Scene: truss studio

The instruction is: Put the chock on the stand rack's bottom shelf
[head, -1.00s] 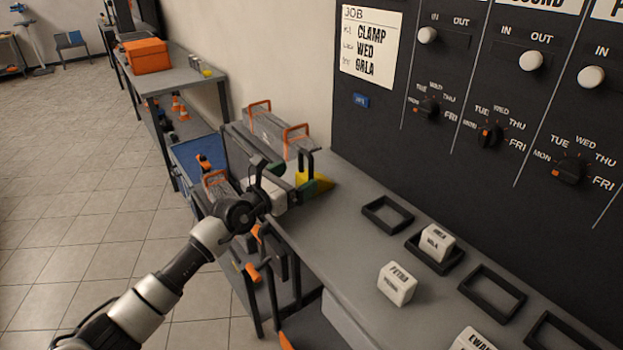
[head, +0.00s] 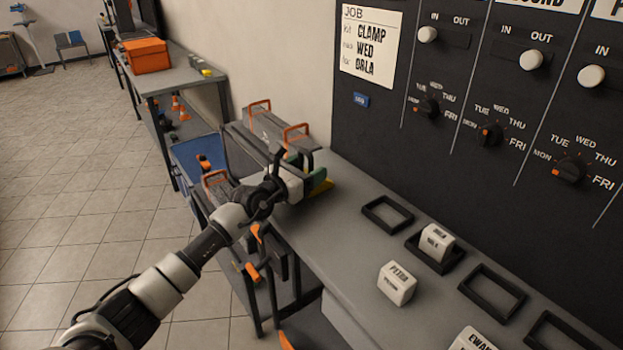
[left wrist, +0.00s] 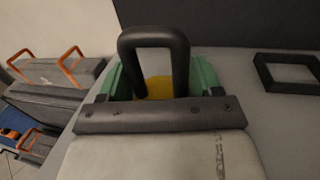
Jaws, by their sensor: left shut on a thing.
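The chock is a yellow wedge (head: 324,185) on or just above the grey bench top, mostly hidden behind my left gripper in the head view. My left gripper (head: 305,170) is shut on it. In the left wrist view the yellow chock (left wrist: 153,90) shows between the green finger pads, partly behind a dark loop-shaped bar. A low dark frame with orange parts (head: 262,268) stands beside the bench; I cannot tell if it is the stand rack. My right gripper is not in view.
Grey cases with orange handles (head: 262,122) stand close behind my left gripper. Black square frames (head: 388,213) and white labelled blocks (head: 397,283) lie on the bench (head: 345,262). A far table (head: 185,76) holds an orange box (head: 147,56). Tiled floor at left is open.

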